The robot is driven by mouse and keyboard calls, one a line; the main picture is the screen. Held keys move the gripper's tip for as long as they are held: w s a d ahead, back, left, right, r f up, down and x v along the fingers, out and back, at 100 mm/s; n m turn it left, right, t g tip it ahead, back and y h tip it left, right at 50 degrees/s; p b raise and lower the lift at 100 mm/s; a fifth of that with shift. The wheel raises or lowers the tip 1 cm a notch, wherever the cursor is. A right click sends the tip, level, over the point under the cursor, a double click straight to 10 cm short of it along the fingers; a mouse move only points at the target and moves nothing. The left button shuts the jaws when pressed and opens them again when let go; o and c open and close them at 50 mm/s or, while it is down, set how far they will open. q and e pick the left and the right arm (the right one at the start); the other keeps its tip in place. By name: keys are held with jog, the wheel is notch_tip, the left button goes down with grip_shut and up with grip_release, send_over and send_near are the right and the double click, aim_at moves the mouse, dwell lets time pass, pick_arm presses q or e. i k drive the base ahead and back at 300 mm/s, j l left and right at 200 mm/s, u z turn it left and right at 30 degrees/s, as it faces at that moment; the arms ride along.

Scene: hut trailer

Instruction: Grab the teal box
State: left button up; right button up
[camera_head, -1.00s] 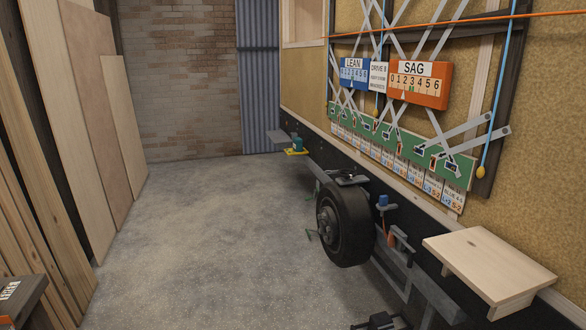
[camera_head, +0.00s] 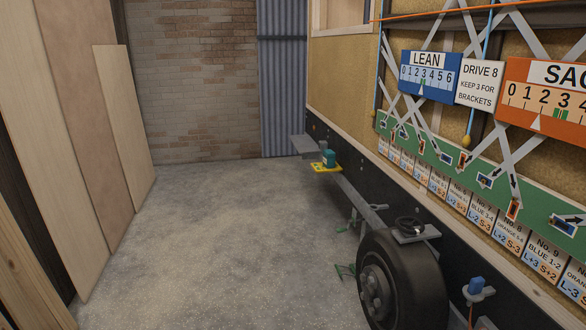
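The teal box (camera_head: 329,158) is a small block on a yellow plate (camera_head: 322,168). The plate juts out from the dark lower edge of the trailer wall, ahead and a little right of the middle. The box appears upright, with nothing touching it but the plate. Neither of my grippers shows in the head view.
A black wheel (camera_head: 402,280) stands out from the trailer at the lower right, with a grey bracket (camera_head: 410,232) above it. A grey step (camera_head: 303,145) lies beyond the box. Tall boards (camera_head: 125,120) lean at the left. The concrete floor (camera_head: 220,240) between is clear.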

aim_at(328, 156)
jog(key=i, duration=1.8)
jog(key=i+u, duration=0.1)
jog(key=i, duration=0.8)
jog(key=i+l, duration=0.15)
jog(key=i, duration=0.75)
jog(key=i+l, duration=0.1)
jog(key=i, duration=0.75)
jog(key=j+u, duration=0.05)
